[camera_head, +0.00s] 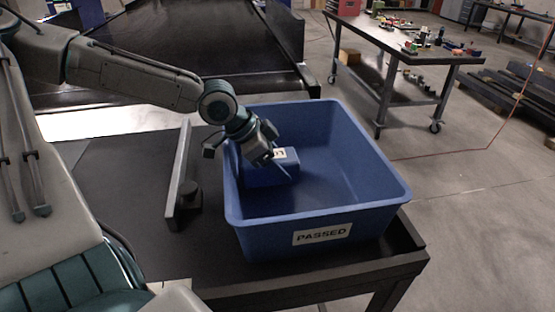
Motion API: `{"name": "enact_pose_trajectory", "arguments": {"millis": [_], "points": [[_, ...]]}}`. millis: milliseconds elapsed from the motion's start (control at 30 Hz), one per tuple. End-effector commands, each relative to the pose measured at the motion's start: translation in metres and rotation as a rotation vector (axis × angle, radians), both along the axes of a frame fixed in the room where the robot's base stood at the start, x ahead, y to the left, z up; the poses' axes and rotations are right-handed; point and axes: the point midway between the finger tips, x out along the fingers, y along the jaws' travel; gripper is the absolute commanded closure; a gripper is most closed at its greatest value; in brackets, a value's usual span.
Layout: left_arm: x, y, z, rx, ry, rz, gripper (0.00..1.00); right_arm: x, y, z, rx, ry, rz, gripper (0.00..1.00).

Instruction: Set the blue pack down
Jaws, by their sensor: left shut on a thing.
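The blue pack (287,155) shows a white label on its top and is inside a blue bin (317,217) marked "PASSED", near the bin's left wall. My left gripper (277,162) reaches over the bin's left rim and is shut on the pack. Part of the pack is hidden behind the gripper. I cannot tell whether the pack touches the bin floor. My right gripper is not in view.
The bin stands on a dark table (130,200). An upright grey plate (179,172) stands left of the bin. A dark conveyor (190,50) lies behind. The right part of the bin is empty. A wheeled workbench (400,40) with small items is further back.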

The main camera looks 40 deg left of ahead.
Motion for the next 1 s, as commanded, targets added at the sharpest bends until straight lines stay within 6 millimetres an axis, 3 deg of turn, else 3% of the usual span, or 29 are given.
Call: {"name": "enact_pose_trajectory", "arguments": {"millis": [300, 333, 400, 433, 700, 867, 1000], "points": [[0.000, 0.000, -0.006, 0.000, -0.001, 0.001, 0.79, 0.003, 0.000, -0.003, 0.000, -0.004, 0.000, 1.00], [0.000, 0.000, -0.006, 0.000, 0.000, 0.000, 0.31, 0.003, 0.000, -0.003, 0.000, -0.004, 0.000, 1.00], [0.000, 0.000, -0.006, 0.000, 0.000, 0.000, 0.17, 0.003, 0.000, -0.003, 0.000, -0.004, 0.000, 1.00], [0.000, 0.000, -0.006, 0.000, 0.000, 0.000, 0.15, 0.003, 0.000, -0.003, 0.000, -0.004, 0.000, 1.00], [0.000, 0.000, -0.005, 0.000, 0.000, 0.000, 0.15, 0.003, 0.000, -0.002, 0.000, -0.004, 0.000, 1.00], [0.000, 0.000, 0.011, 0.001, -0.002, 0.000, 0.15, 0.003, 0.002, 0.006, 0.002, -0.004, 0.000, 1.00], [-0.003, 0.004, 0.013, -0.006, -0.003, 0.004, 0.15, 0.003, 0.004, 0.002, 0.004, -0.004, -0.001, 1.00]]}}
